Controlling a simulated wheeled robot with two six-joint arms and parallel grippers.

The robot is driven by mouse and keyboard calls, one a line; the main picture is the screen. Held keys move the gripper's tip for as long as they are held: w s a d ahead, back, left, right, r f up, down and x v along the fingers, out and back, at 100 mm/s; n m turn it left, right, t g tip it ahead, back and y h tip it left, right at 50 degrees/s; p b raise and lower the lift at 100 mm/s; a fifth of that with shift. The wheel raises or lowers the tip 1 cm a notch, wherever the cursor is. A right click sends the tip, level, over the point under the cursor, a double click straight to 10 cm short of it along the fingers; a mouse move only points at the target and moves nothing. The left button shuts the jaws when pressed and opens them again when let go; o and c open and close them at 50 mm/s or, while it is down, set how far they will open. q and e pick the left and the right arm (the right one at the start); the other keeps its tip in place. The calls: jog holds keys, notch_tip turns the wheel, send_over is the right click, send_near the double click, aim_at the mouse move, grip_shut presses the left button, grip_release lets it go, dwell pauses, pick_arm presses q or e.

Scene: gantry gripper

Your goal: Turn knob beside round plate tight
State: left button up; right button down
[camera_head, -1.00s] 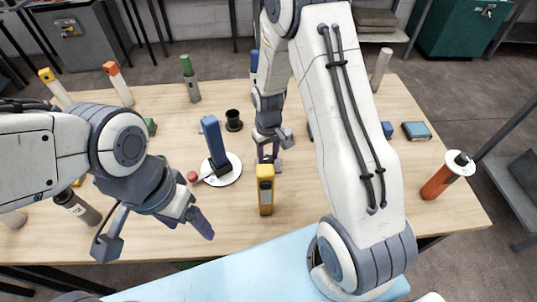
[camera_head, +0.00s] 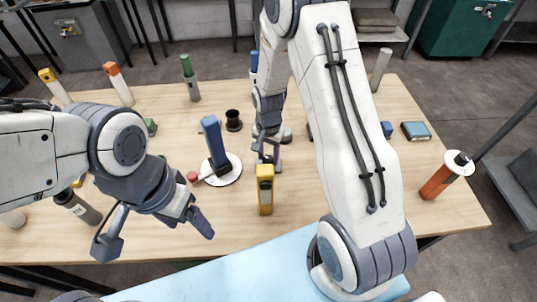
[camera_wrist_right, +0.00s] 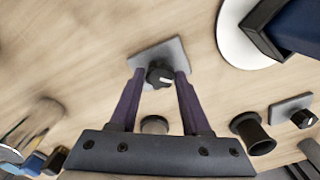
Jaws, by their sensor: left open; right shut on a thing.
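A black knob (camera_wrist_right: 160,76) with a white mark stands on a grey square plate (camera_wrist_right: 172,52) in the right wrist view. My right gripper (camera_wrist_right: 160,74) is shut on this knob, one finger on each side. In the head view my right gripper (camera_head: 268,153) is low over the table, and the knob is too small and covered to make out. The round white plate (camera_head: 232,176) with a blue upright block (camera_head: 214,142) lies left of it; its edge also shows in the right wrist view (camera_wrist_right: 234,42). My left gripper (camera_head: 160,228) is open and empty at the front left.
A yellow block (camera_head: 265,190) stands just in front of my right gripper. A black spool (camera_head: 233,120) stands behind the round plate. Another knob (camera_wrist_right: 303,118) on a grey plate shows at the right in the wrist view.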

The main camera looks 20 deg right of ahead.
aim_at(268, 158)
jog(key=m, duration=0.4)
jog(key=shift+m, duration=2.9)
jog(key=shift+c, duration=1.9)
grip_release()
notch_tip(268, 158, up, 11)
jog(key=b, duration=0.1)
jog(key=shift+f, duration=0.2)
